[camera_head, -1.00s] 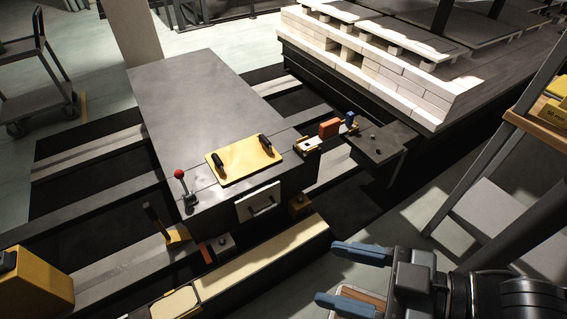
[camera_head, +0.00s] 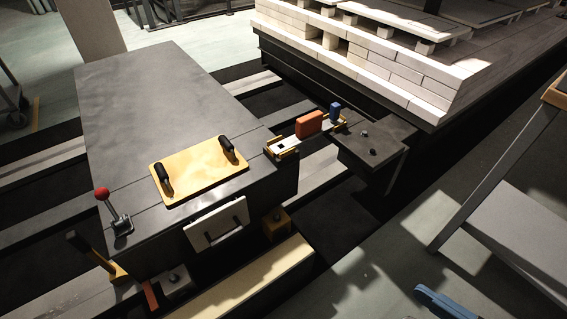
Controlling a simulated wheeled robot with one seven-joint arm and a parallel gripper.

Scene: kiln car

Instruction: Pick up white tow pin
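I cannot make out a white tow pin for certain in the head view. Small pale-topped studs (camera_head: 364,133) stand on the dark coupling plate (camera_head: 385,165) at the corner of the kiln car, but they are too small to identify. Between this plate and the dark transfer car (camera_head: 165,105) runs a drawbar with a yellow bracket (camera_head: 284,147), an orange-red block (camera_head: 309,124) and a blue block (camera_head: 335,109). Only one blue finger of my gripper (camera_head: 445,301) shows, at the bottom right edge, well apart from the coupling. The other finger is out of view.
A yellow plate (camera_head: 198,172) with two black handles lies on the transfer car, beside a red-knobbed lever (camera_head: 115,212). White bricks (camera_head: 420,88) are stacked on the kiln car. A grey stepped stand (camera_head: 515,225) is at right. Dark gaps lie between the rails.

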